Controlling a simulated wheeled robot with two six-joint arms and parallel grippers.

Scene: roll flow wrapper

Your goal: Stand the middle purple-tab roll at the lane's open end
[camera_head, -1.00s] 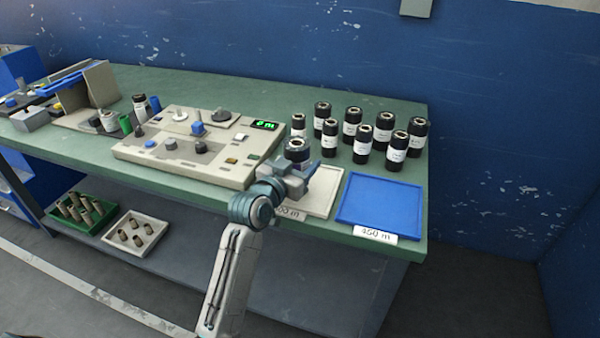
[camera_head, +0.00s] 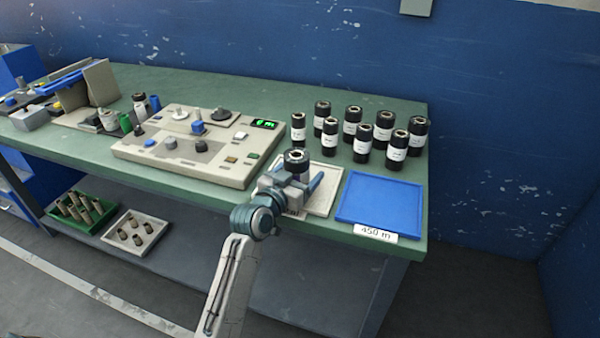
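A black roll with a white label (camera_head: 297,162) stands upright at the light tray (camera_head: 325,197), with its lower part partly hidden by my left gripper. My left gripper (camera_head: 296,186) is open, its blue fingers spread apart low around the roll. Whether a finger touches the roll is not clear. Several similar black rolls with white labels, such as the front one (camera_head: 397,152), stand upright at the right rear of the bench. Tab colours are too small to tell, and I cannot make out which part is the lane. My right gripper is not in view.
An empty blue tray (camera_head: 385,197) marked 450 m lies at the bench's right front. A beige control panel (camera_head: 195,150) with knobs and a green display is left of my gripper. Green bench surface (camera_head: 340,172) shows between trays and rolls. Small bins sit on the lower shelf.

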